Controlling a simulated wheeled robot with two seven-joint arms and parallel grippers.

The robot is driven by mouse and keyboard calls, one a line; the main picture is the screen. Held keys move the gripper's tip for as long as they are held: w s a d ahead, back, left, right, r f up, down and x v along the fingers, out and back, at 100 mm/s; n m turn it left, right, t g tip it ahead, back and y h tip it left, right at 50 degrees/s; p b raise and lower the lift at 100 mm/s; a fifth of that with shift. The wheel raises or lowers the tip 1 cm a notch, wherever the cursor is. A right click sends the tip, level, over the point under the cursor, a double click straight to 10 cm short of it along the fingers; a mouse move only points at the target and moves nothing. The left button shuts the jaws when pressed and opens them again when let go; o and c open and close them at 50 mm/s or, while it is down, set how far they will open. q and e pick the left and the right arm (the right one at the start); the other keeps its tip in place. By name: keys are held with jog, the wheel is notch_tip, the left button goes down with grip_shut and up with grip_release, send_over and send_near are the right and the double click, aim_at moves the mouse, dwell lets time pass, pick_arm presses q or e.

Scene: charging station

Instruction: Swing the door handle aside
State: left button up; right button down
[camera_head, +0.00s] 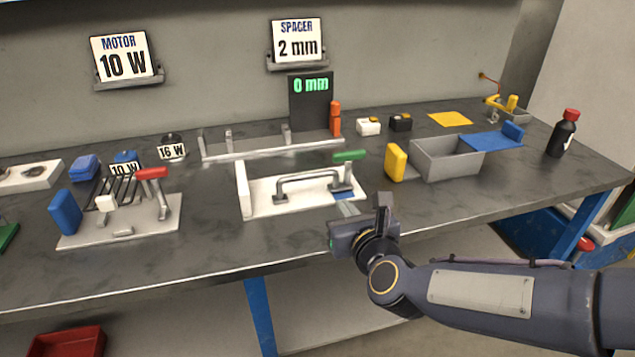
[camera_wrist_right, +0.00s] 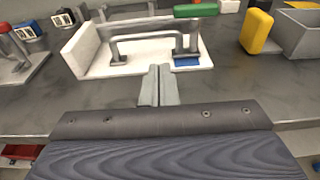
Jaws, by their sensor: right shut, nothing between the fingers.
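The door handle (camera_head: 313,177) is a grey metal bar on posts, standing on a white base plate (camera_head: 262,205) in the middle of the bench. It also shows in the right wrist view (camera_wrist_right: 152,37), beyond my fingers. My right gripper (camera_head: 347,209) is shut and empty. Its fingers point at the front right part of the white plate, in front of the handle and apart from it. My left gripper is not in view.
A yellow block (camera_head: 396,162) and a grey bin (camera_head: 446,159) stand right of the plate. A red-handled fixture (camera_head: 160,210) with a blue block stands left. A grey rail (camera_head: 268,147) lies behind. The bench front between the fixtures is clear.

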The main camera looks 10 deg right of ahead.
aim_at(322, 176)
jog(key=w+f, duration=0.1)
jog(key=w, duration=0.7)
jog(key=w+f, duration=0.1)
jog(key=w, duration=0.3)
jog(key=shift+w+a+f, duration=0.25)
jog(key=shift+w+f, duration=0.05)
jog(key=shift+w, duration=0.1)
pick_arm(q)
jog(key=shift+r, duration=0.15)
